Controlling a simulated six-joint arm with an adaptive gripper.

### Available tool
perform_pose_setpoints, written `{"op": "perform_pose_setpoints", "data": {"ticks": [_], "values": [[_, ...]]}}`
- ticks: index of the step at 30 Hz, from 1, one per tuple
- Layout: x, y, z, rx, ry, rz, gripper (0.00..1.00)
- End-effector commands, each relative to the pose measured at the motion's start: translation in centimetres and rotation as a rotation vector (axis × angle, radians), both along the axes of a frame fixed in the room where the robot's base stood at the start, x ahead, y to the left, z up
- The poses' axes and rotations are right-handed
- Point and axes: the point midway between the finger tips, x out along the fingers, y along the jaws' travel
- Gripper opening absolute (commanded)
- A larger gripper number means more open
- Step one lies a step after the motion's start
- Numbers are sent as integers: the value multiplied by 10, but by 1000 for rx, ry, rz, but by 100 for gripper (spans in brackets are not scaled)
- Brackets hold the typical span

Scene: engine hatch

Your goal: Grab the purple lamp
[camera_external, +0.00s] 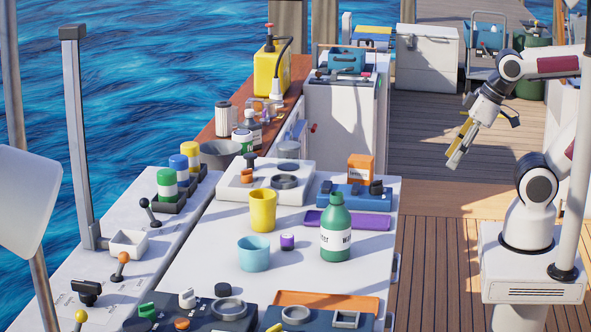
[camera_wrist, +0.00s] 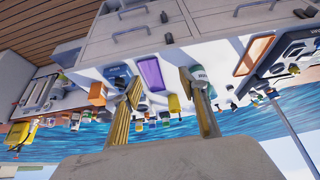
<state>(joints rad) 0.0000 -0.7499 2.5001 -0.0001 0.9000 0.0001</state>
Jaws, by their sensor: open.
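A small purple cylinder with a pale band (camera_external: 287,242), which looks like the purple lamp, stands on the white worktop. It is between the light blue cup (camera_external: 254,254) and the green bottle (camera_external: 336,240). I cannot make it out in the wrist view. My gripper (camera_external: 457,152) is open and empty, raised over the deck to the right of the worktop and well away from the lamp. In the wrist view my two fingers (camera_wrist: 163,88) are spread apart with nothing held between them.
A purple tray (camera_external: 352,219) lies behind the bottle and also shows in the wrist view (camera_wrist: 151,73). A yellow cup (camera_external: 263,211) stands behind the blue cup. Control panels (camera_external: 215,315) line the worktop's front.

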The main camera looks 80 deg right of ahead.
Motion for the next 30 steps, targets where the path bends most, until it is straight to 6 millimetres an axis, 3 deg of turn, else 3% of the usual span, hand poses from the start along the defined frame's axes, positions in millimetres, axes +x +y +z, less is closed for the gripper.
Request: {"op": "perform_pose_setpoints", "data": {"ticks": [9, 14, 20, 30], "values": [[2, -1, 0, -3, -2, -1, 43], [13, -8, 2, -23, -16, -9, 43], [48, -26, 6, -85, -63, -25, 43], [130, -61, 14, -211, -179, -10, 43]]}}
